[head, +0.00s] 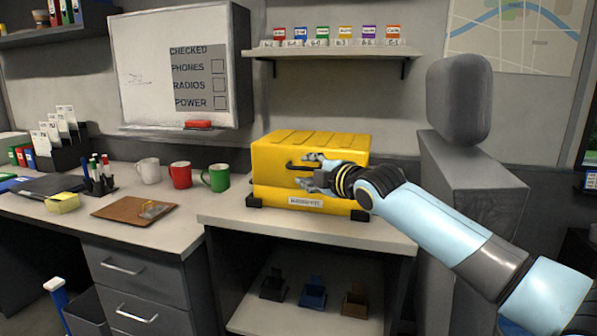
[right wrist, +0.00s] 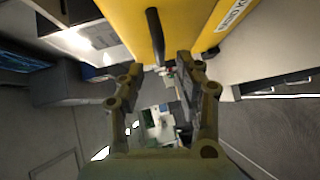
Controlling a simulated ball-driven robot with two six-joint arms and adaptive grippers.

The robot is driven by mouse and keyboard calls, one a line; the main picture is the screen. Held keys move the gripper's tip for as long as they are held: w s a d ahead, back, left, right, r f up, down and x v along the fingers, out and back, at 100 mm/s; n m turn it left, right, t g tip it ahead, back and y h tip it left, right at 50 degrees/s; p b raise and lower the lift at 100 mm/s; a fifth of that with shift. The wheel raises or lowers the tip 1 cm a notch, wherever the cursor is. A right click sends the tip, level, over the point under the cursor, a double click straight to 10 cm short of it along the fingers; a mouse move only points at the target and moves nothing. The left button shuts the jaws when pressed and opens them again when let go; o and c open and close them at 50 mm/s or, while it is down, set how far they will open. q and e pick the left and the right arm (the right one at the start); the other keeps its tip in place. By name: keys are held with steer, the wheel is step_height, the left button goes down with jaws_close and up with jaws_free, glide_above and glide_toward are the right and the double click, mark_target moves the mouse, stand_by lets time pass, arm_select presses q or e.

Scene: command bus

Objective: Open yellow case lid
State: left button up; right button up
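The yellow case (head: 275,160) stands on the counter with its ribbed lid down. A dark handle (head: 291,167) sticks out from the lid's front, and a white label is on the lower front. My right gripper (head: 304,170) is in front of the case, its fingers apart at the handle. In the right wrist view, the yellow case (right wrist: 190,22) fills the top and the dark handle (right wrist: 155,32) reaches down toward the gap between the open fingers (right wrist: 160,78). I cannot tell whether a finger touches the handle. My left gripper is not in view.
White, red and green mugs (head: 218,177) stand left of the case. A shelf (head: 330,53) with small coloured boxes hangs above it. The counter (head: 225,212) has a narrow bare strip in front.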

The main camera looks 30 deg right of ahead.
mark_target(301, 168)
steer(key=w, duration=0.4)
steer(key=shift+w+d+f+b, duration=0.2)
steer(key=shift+w+f+b, duration=0.15)
steer(key=shift+w+f, duration=0.05)
steer(key=shift+c, duration=0.2)
jaws_close()
